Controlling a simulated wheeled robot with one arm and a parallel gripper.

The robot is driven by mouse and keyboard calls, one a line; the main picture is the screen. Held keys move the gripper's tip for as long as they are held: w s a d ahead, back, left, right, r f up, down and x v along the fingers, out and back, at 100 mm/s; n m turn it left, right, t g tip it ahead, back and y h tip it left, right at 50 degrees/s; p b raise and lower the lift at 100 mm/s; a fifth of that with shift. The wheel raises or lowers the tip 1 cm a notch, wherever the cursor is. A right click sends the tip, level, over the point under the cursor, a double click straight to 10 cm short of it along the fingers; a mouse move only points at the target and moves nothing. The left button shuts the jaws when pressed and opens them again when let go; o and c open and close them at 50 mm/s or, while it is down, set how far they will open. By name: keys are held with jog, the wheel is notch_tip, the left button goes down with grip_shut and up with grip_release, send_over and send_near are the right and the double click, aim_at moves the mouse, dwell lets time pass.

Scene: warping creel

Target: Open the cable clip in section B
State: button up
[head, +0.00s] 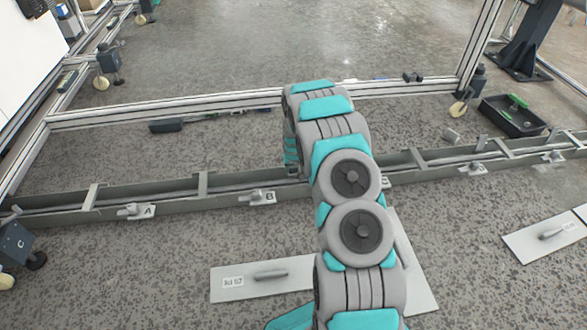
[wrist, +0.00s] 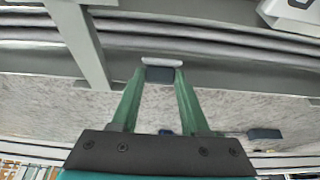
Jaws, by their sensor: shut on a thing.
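A long grey cable tray (head: 230,196) runs across the floor in the head view, with small levered clips along it. A clip lettered A (head: 140,210) is at left and one lettered B (head: 260,197) is nearer my arm. Another plate (head: 384,181), partly hidden by my arm, seems to bear a letter that I cannot read surely. In the wrist view, my gripper (wrist: 162,74) has its two green fingers shut on a small dark grey tab with a pale edge (wrist: 162,61), at the tray's wall. The arm hides my gripper in the head view.
Grey cables (wrist: 220,42) run along the tray, crossed by a strap (wrist: 82,45) left of my fingers. Flat panels with handles (head: 240,283) (head: 545,238) lie on the near floor. A black bin (head: 512,122) stands at right. An aluminium frame (head: 220,103) lies beyond the tray.

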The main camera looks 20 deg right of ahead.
grip_shut()
dwell(0.8)
